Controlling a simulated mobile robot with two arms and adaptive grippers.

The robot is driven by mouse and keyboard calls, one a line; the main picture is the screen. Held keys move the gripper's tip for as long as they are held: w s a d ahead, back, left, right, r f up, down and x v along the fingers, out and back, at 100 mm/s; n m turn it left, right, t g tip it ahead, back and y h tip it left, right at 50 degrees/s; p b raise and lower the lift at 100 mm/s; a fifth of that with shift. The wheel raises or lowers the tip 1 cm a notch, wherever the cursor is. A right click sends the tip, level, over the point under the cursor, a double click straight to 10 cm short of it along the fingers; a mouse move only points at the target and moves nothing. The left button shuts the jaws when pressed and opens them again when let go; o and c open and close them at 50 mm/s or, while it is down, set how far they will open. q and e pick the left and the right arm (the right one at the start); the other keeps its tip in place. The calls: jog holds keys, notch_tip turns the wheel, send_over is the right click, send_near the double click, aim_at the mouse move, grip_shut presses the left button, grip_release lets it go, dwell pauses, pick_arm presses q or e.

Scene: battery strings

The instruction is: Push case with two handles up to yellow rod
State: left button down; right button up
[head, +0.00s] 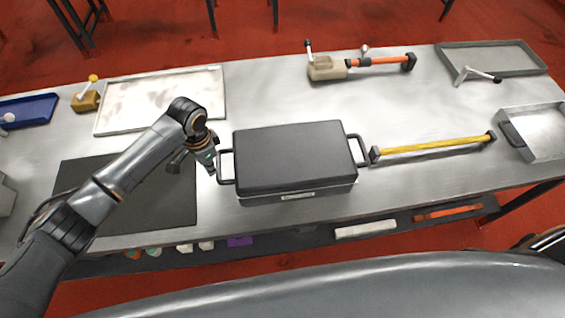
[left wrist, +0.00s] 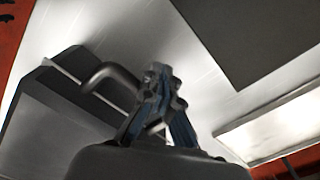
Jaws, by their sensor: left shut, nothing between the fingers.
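The dark grey case (head: 295,155) lies flat on the steel bench, with one handle on its left side and one on its right. The yellow rod (head: 430,146) lies to its right, with dark end blocks. The case's right handle is very near the rod's left end block; I cannot tell if they touch. My left gripper (head: 211,170) is shut and empty, pointing down just left of the left handle. In the left wrist view the shut fingers (left wrist: 160,80) are beside the handle (left wrist: 108,76) of the case (left wrist: 60,115); contact is unclear. My right gripper is not in view.
A black mat (head: 125,205) lies left of the case. A pale tray (head: 160,88) and an orange rod tool (head: 375,61) are behind. Metal trays (head: 490,50) (head: 540,133) stand at the right. The bench's front edge runs close before the case.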

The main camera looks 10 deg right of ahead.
pick_arm(q)
jog(key=shift+d, duration=1.45)
jog(key=shift+d, duration=1.45)
